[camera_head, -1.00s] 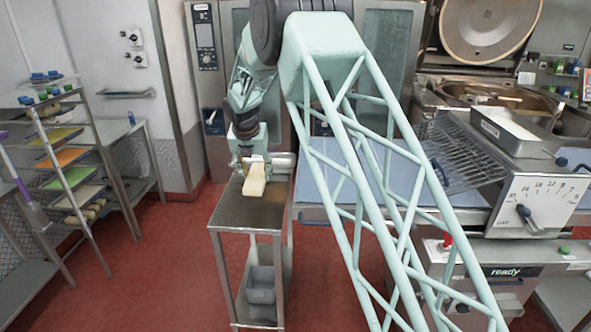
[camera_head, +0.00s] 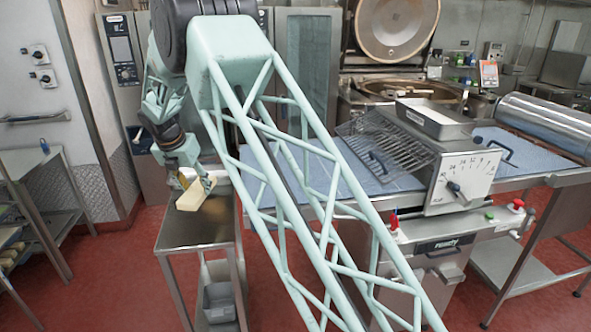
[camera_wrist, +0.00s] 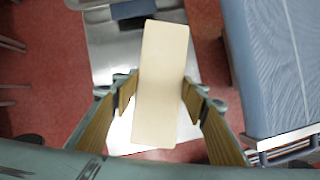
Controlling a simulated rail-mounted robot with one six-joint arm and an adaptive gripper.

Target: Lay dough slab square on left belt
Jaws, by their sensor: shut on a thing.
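The dough slab (camera_head: 196,194) is a pale cream rectangular block. It also shows in the wrist view (camera_wrist: 161,85), lengthwise between the fingers and slightly tilted. My gripper (camera_head: 183,181) is shut on the slab and holds it above the small steel table. In the wrist view my gripper (camera_wrist: 160,95) has one finger on each long side of the slab. The left belt (camera_head: 335,180) is a blue surface left of the dial machine, partly hidden behind my arm. A blue belt corner also shows at the right of the wrist view (camera_wrist: 275,60).
The steel table (camera_head: 200,228) has a grey bin (camera_head: 219,301) on its lower shelf. A wire rack (camera_head: 385,143) stands over the left belt, against the dial machine (camera_head: 463,180). Another blue belt (camera_head: 515,150) runs to the right of the machine. The kettle (camera_head: 410,88) is behind.

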